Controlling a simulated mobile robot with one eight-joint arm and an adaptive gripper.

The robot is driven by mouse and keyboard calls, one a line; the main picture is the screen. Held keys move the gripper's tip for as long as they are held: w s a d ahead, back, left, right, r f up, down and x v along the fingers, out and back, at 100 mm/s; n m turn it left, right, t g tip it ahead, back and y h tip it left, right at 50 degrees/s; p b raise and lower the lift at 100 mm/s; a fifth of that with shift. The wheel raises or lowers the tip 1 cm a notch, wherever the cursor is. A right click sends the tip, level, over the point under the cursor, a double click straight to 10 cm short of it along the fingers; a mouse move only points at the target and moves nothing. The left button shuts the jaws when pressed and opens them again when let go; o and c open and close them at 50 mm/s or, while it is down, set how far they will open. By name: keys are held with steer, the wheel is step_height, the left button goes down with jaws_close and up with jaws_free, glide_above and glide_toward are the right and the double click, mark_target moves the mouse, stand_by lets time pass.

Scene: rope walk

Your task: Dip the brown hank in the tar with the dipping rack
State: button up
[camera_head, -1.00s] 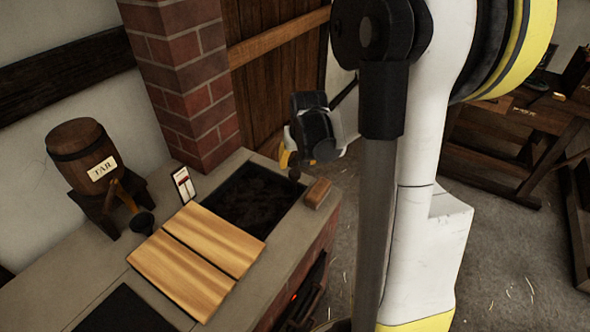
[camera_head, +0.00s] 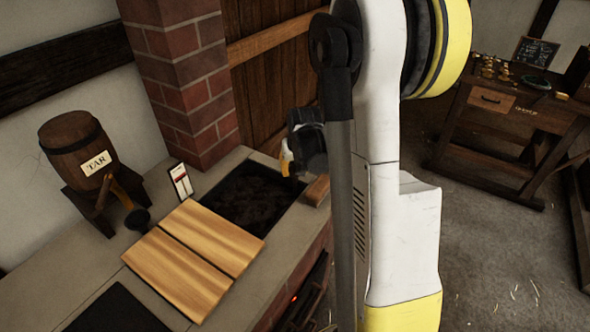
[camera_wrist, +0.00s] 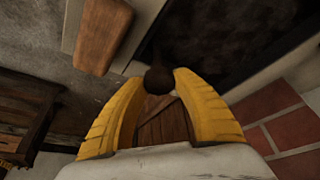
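The tar vat (camera_head: 250,195) is a dark rectangular opening in the counter, and part of it shows in the wrist view (camera_wrist: 235,25). A dark round knob (camera_wrist: 158,79) on a dark stem, perhaps the dipping rack's handle, is at the vat's near rim. My gripper (camera_wrist: 158,82) has its yellow fingers apart, one on each side of the knob. I cannot tell whether they touch it. The brown hank does not show clearly in any view.
Wooden boards (camera_head: 195,255) lie beside the vat. A barrel marked TAR (camera_head: 75,150) and a small gauge card (camera_head: 181,180) stand behind. A brown wooden block (camera_head: 317,190) sits at the vat's right end. A brick pillar (camera_head: 190,80) rises behind; a bench (camera_head: 510,115) is at right.

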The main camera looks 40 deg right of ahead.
jaws_close()
step_height(320, 180, up, 9)
steer(key=p, duration=0.6)
steer(key=shift+r, duration=0.1)
steer(key=o, duration=1.2)
jaws_free()
steer(key=shift+w+f, duration=0.1)
steer(key=shift+f, duration=0.1)
steer(key=shift+o, duration=0.2)
steer(key=shift+r, duration=0.1)
steer(key=v, duration=1.2)
